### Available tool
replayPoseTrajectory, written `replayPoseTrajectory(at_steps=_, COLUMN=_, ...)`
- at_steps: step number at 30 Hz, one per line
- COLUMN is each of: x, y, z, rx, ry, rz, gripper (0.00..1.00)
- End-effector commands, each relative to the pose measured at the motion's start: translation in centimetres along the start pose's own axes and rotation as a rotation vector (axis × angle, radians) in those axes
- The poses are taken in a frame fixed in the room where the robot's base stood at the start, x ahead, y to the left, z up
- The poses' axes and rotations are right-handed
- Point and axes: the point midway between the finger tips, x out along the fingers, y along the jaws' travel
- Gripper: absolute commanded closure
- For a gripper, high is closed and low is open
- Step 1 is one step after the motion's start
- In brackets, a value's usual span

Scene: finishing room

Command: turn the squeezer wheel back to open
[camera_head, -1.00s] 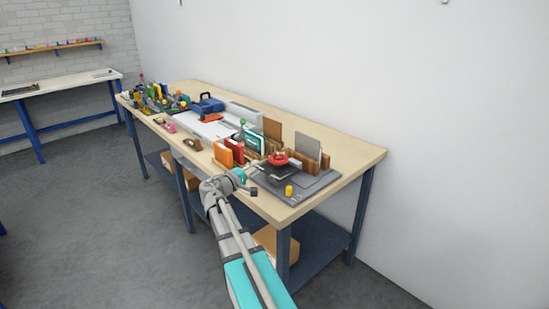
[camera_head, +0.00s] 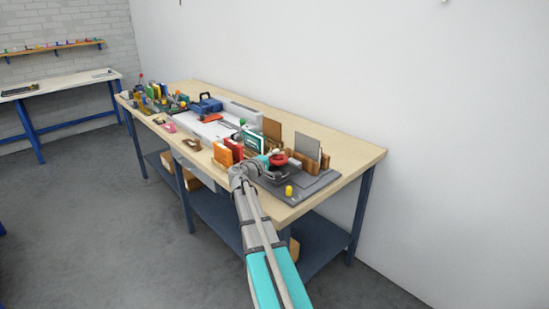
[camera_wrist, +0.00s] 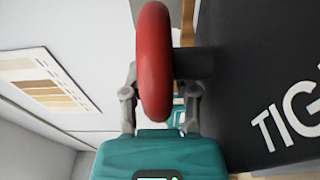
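The squeezer's red wheel (camera_head: 278,159) stands above its dark body near the right front of the workbench. In the wrist view the wheel (camera_wrist: 153,65) is seen edge-on, close up, with a grey hub at its right. My gripper (camera_wrist: 161,98) has its two grey fingers spread apart, one on each side of the rim. The wheel and hub hide the fingertips, so contact cannot be told. In the head view my gripper (camera_head: 263,161) is at the wheel's left side. A dark plate (camera_wrist: 240,110) with white letters "TIG" lies at the right in the wrist view.
The squeezer stands on a grey mat (camera_head: 318,183), with a yellow knob (camera_head: 289,190) in front. Orange and red blocks (camera_head: 223,155) stand close at the left. A grey upright panel (camera_head: 308,146) is behind. The bench's right end is bare.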

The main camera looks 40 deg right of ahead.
Motion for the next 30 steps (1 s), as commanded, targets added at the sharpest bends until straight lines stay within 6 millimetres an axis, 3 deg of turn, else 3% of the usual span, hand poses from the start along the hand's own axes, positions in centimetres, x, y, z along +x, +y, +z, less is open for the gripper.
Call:
replayPoseTrajectory(at_steps=8, x=0.03, y=0.0, z=-0.02, rx=0.0, ry=0.0, rz=0.0, gripper=0.61)
replayPoseTrajectory(at_steps=15, x=0.0, y=0.0, z=-0.03, rx=0.0, ry=0.0, rz=0.0, gripper=1.0)
replayPoseTrajectory(at_steps=30, x=-0.2, y=-0.03, z=0.08, rx=0.001, ry=0.043, rz=-0.001, gripper=1.0)
